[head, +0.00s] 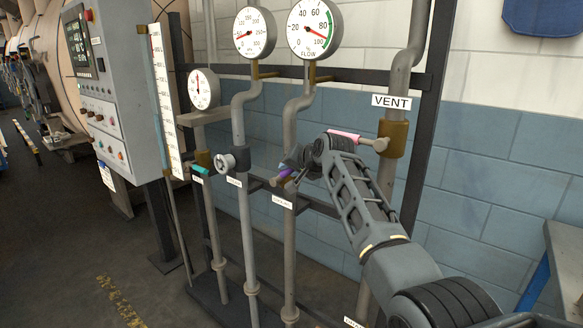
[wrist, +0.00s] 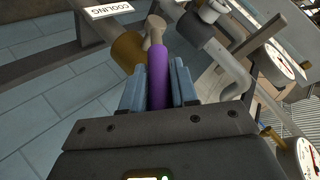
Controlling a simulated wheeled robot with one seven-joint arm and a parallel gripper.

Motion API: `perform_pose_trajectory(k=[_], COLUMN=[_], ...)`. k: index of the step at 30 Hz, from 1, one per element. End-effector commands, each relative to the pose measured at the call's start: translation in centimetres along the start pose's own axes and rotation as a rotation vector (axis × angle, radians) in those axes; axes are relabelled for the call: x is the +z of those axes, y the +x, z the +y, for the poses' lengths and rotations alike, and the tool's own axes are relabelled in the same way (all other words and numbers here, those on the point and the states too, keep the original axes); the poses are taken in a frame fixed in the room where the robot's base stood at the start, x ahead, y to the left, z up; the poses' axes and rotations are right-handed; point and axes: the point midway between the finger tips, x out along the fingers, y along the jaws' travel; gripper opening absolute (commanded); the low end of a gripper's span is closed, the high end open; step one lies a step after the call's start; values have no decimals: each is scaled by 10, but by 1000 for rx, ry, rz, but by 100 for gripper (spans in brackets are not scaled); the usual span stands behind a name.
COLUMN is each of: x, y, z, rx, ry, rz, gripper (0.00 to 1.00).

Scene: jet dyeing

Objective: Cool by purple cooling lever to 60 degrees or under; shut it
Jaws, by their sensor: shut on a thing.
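The purple cooling lever (head: 285,174) sits on a vertical grey pipe, above a small white label too small to read. It lies across the pipe, slightly tilted. My gripper (head: 291,163) reaches it from the right. In the wrist view the purple lever (wrist: 159,75) lies between the two blue-grey fingers of my gripper (wrist: 158,88), which are shut on it. Its far end meets a brass valve body (wrist: 129,52) beside an upside-down label reading COOLING (wrist: 108,10). The temperature cannot be read from these frames.
A pink lever (head: 344,135) by the VENT label (head: 391,102) is close to my arm. The flow gauge (head: 315,28) hangs above. A control cabinet (head: 115,85) stands at the left.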

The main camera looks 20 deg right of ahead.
Motion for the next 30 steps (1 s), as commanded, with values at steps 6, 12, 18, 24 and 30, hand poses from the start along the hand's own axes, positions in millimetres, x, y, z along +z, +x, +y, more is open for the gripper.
perform_pose_trajectory(k=[6,12,18,24,30], x=[-2,-1,0,0,0], y=[0,0,0,-6,-29], z=[-2,-1,0,0,0], rx=[-3,-2,-2,-2,-2], ry=[-1,-1,0,-1,-1], rz=[4,3,2,3,4], gripper=[29,49,50,50,50])
